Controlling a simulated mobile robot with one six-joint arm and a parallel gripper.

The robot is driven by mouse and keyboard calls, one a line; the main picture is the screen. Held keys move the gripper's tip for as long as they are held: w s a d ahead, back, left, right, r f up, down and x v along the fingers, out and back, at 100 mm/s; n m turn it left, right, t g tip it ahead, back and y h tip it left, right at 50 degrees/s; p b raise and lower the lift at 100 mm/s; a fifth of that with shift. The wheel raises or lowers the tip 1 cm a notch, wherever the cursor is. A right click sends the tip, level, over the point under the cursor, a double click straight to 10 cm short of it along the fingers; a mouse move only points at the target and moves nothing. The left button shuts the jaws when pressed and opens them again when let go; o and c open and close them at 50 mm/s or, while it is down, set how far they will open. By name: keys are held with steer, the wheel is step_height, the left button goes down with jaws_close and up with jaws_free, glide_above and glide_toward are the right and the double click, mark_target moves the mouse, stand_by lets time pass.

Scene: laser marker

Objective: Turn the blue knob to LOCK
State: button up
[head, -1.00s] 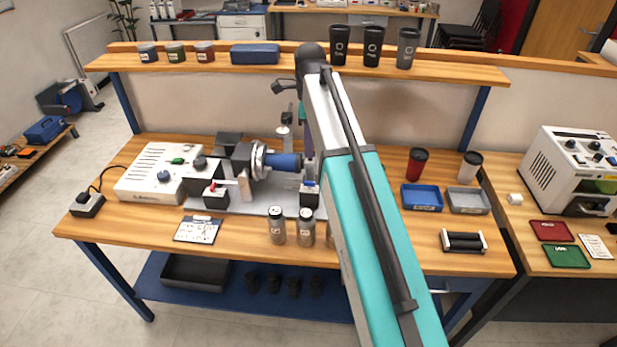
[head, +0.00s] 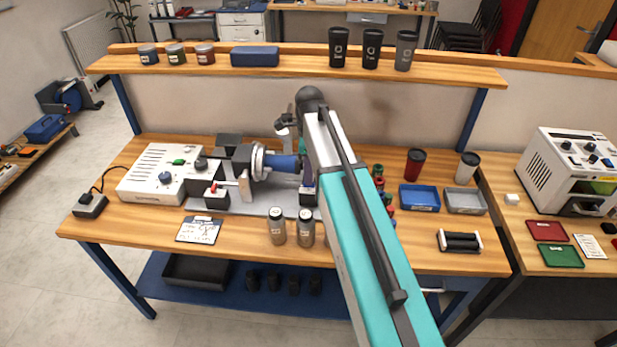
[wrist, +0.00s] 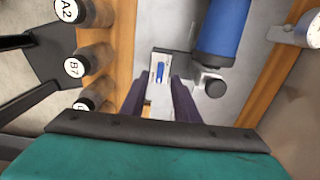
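In the wrist view, a small blue knob (wrist: 160,73) sits on a white-topped block (wrist: 162,60). It looks like a narrow bar along the picture's vertical; any lettering is too small to read. My gripper (wrist: 157,90) is open, its two dark purple fingers apart on either side of the block's near end, with nothing clearly held. I cannot tell whether a finger touches the block. In the head view my arm covers most of the gripper and the knob. A blue cylinder (head: 283,162) lies on the machine beside them, also in the wrist view (wrist: 222,28).
Grey canisters (head: 277,226) stand in front of the machine; labelled ones (wrist: 90,57) show left of my fingers. A blue tray (head: 419,198) is right of my arm.

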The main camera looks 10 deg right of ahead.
steer(key=shift+f+p, duration=0.35)
steer(key=shift+f, duration=1.25)
jaws_close()
